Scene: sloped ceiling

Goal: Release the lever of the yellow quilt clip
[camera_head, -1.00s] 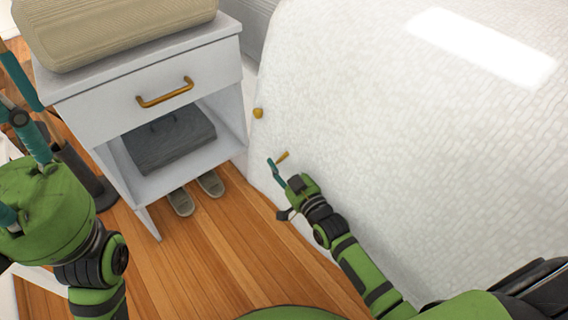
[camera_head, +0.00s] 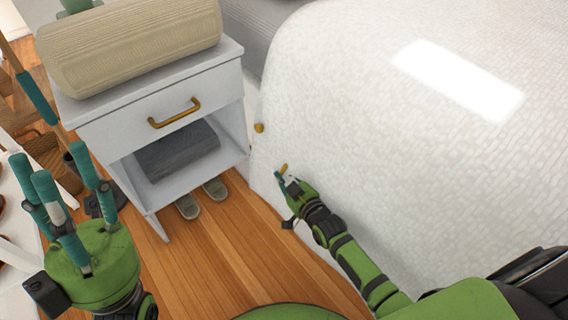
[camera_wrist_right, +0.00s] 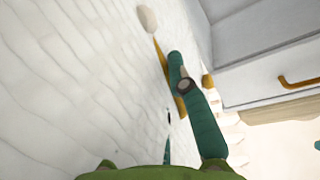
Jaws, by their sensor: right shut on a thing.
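A yellow quilt clip (camera_head: 284,168) is on the side of the white quilt (camera_head: 390,150). In the right wrist view its narrow yellow lever (camera_wrist_right: 160,57) runs up past the teal fingers. My right gripper (camera_head: 280,176) is at this clip, shut on it; the fingers hide part of it. A second yellow clip (camera_head: 259,127) sits farther back along the quilt edge, apart from the gripper; a yellow piece (camera_wrist_right: 208,80) also shows behind the fingers in the wrist view. My left gripper (camera_head: 60,185) is open and empty at the left, its teal fingers spread upward.
A white nightstand (camera_head: 95,110) with a brass handle (camera_head: 175,113) stands beside the bed. It bears a beige ribbed cushion (camera_head: 130,45) and holds a dark folded cloth (camera_head: 178,152). Slippers (camera_head: 190,206) lie beneath. Wooden floor is clear between nightstand and bed.

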